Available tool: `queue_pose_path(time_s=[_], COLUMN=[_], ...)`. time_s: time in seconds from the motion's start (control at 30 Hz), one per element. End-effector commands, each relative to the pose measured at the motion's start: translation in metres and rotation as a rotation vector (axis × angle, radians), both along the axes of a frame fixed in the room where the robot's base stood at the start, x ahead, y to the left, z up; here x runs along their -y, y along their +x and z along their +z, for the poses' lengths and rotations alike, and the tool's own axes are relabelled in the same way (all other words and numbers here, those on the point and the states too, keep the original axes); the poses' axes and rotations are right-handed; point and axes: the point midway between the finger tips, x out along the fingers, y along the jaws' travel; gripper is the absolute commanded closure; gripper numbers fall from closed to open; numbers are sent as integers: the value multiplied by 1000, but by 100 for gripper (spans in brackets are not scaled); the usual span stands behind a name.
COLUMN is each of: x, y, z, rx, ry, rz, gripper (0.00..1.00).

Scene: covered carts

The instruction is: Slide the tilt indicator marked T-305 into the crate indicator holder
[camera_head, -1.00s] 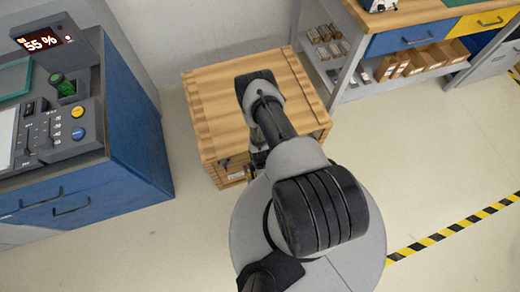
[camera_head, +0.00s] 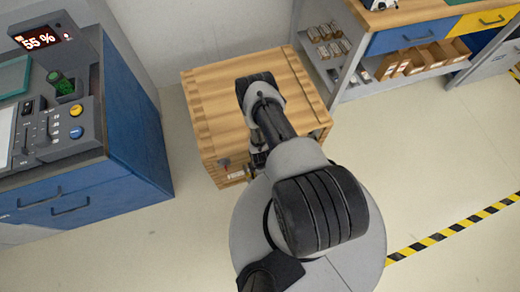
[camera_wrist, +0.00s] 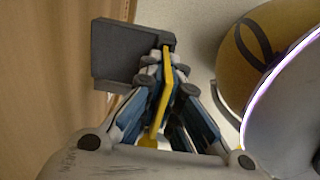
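The wooden crate (camera_head: 212,118) stands on the floor, with my arm reaching over it. On its front face, low at the left, are a small dark grey fitting (camera_head: 223,163), which looks like the indicator holder, and a pale label (camera_head: 236,175). In the wrist view, my gripper (camera_wrist: 165,75) has its fingers closed on a thin yellow piece (camera_wrist: 157,112), apparently the tilt indicator seen edge-on. Its T-305 marking cannot be read. A dark grey block (camera_wrist: 120,55) is right by the fingertips, beside the crate wood; whether the yellow piece touches or enters it is unclear.
A blue cabinet (camera_head: 135,120) with a control panel stands at the left. A workbench (camera_head: 400,14) with blue and yellow drawers and a lower shelf of boxes is at the upper right. Open floor (camera_head: 430,150) lies right of the crate, with a striped tape line (camera_head: 450,232).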

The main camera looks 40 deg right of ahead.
Motion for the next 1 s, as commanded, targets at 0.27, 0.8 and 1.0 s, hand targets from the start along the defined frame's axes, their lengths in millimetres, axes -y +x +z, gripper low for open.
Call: queue_pose_path(time_s=[0.27, 0.8, 1.0], x=[0, 0, 0], y=[-1, -1, -1], z=[-7, -7, -7], rx=[-1, -2, -1], ry=[0, 1, 0], rz=[0, 0, 0], gripper=[96, 72, 72])
